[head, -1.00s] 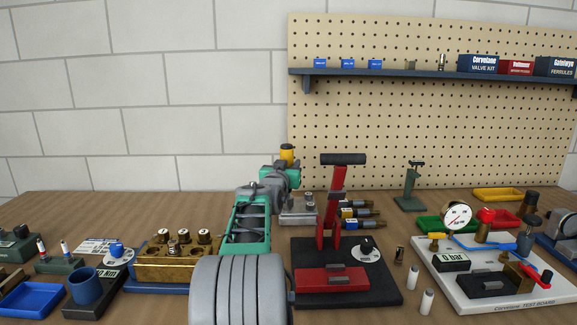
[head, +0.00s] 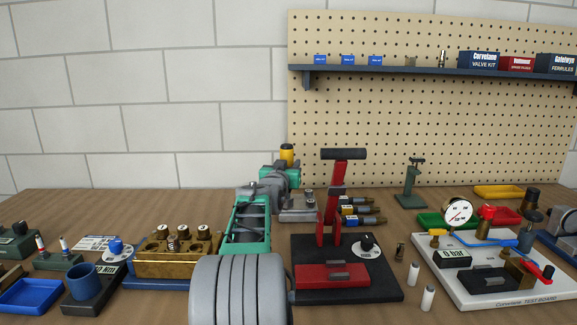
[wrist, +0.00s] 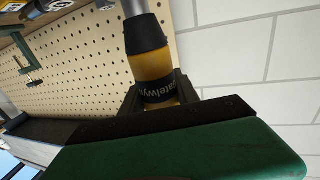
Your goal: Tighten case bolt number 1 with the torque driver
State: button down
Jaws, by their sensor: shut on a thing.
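My gripper (wrist: 160,97) is shut on the torque driver (wrist: 152,66), which has a yellow and black handle with part of a brand name showing. In the head view the driver's yellow end (head: 287,152) stands above my wrist, in front of the pegboard; its tip is hidden. The brass case (head: 176,262) stands left of my arm, with several bolts along its top, one of them showing a spring. The bolt numbers are not legible, so I cannot tell which is number 1. My gripper is apart from the case, behind it and to its right.
Right of my arm are a black-based press (head: 345,280) with a tall red lever and a white test board (head: 465,283). A shelf crosses the pegboard behind.

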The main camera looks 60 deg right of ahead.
aim_at(288, 147)
jog(key=shift+f+b, duration=0.55)
jog(key=shift+f, duration=0.25)
dwell(0.9)
jog(key=shift+r+p, duration=1.4)
jog(key=shift+r, duration=2.15)
